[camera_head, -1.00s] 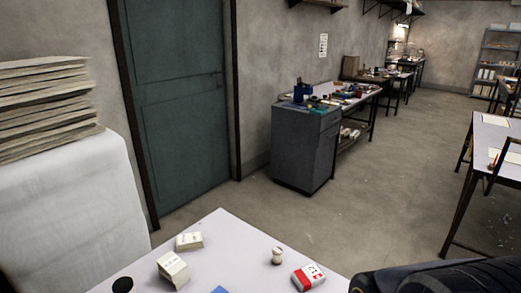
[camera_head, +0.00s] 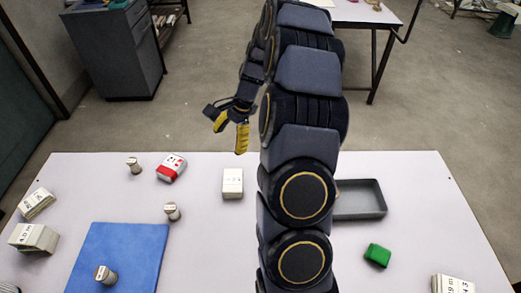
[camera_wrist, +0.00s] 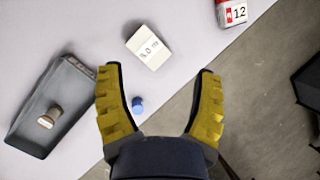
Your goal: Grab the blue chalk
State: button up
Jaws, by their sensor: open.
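A small blue piece (camera_wrist: 137,107), which looks like the blue chalk, lies on the table in the wrist view. It shows between my fingers, close to the left one, near the table's edge. I do not see it in the head view, where my arm covers part of the table. My gripper (camera_wrist: 158,72) has its two yellow fingers spread wide with nothing held between them. In the head view my gripper (camera_head: 231,130) hangs above the table's far edge.
The pale table (camera_head: 410,180) carries a grey tray (camera_head: 361,198) with a small cylinder (camera_wrist: 50,116) in it. A white box (camera_head: 232,183), a red and white box (camera_head: 171,168), a green block (camera_head: 377,255) and a blue cloth (camera_head: 120,250) also lie there.

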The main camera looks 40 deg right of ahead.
jog(key=s+d+f+m, duration=0.1)
jog(key=d+f+m, duration=0.1)
jog(key=d+f, duration=0.2)
jog(key=s+d+f+m+t, duration=0.1)
jog(key=s+d+f+m, duration=0.1)
jog(key=d, duration=0.4)
jog(key=s+d+f+m, duration=0.1)
jog(key=d+f+m, duration=0.3)
jog(key=d+f, duration=0.2)
jog(key=shift+s+f+t+h, duration=0.15)
jog(key=shift+t+h, duration=0.15)
jog(key=shift+h, duration=0.1)
jog(key=shift+f+m, duration=0.3)
jog(key=shift+f, duration=0.05)
jog(key=x, duration=0.4)
jog(key=a+x, duration=0.1)
jog(key=x, duration=0.2)
jog(key=shift+w+r, duration=0.2)
jog(key=shift+w, duration=0.15)
jog(key=shift+d, duration=0.1)
grip_shut()
